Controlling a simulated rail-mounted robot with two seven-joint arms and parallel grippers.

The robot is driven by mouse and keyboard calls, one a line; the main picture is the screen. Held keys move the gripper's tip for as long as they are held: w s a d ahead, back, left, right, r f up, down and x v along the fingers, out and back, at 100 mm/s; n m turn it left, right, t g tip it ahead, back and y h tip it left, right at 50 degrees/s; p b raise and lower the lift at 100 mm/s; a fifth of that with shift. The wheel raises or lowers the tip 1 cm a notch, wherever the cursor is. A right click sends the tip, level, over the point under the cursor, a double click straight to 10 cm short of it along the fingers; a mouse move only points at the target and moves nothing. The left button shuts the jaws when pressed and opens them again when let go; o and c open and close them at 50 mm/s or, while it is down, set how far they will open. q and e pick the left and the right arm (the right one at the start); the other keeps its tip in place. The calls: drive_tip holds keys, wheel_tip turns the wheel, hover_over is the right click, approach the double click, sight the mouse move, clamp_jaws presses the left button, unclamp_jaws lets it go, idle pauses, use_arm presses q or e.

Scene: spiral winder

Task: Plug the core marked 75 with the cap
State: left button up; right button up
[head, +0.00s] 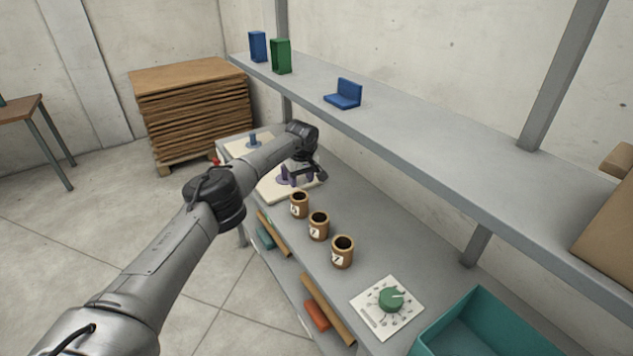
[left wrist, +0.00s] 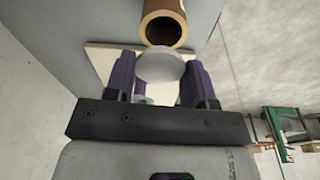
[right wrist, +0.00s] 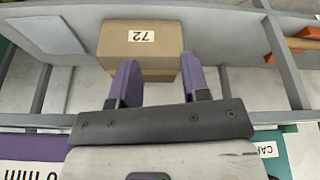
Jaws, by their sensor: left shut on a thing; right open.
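Three brown cardboard cores stand upright in a row on the grey bench: a far one (head: 299,211), a middle one (head: 318,231) and a near one (head: 342,257). Each has a white label, but the numbers are too small to read surely. My left gripper (head: 297,177) is beyond the far core, over a pale board. In the left wrist view the left gripper (left wrist: 162,82) is shut on a pale round cap (left wrist: 160,67). An open core (left wrist: 165,28) shows just past the cap, apparently apart from it. My right gripper (right wrist: 160,82) is open and empty.
A green dial on a white plate (head: 371,316) and a teal bin (head: 447,343) are at the bench's near end. A grey shelf (head: 420,125) runs above the bench. The right wrist view shows a cardboard box marked 72 (right wrist: 125,52) beyond the open fingers.

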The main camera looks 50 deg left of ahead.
sight(299, 181)
use_arm(q)
drive_tip(key=shift+s+a+f, duration=0.15)
drive_tip(key=shift+a+f, duration=0.05)
drive_tip(key=shift+a, duration=0.2)
drive_tip(key=shift+f+b, duration=0.2)
drive_tip(key=shift+b, duration=0.1)
drive_tip(key=shift+f+b, duration=1.6)
drive_tip(key=shift+b, duration=0.1)
drive_tip(key=shift+f, duration=0.35)
drive_tip(key=o, duration=1)
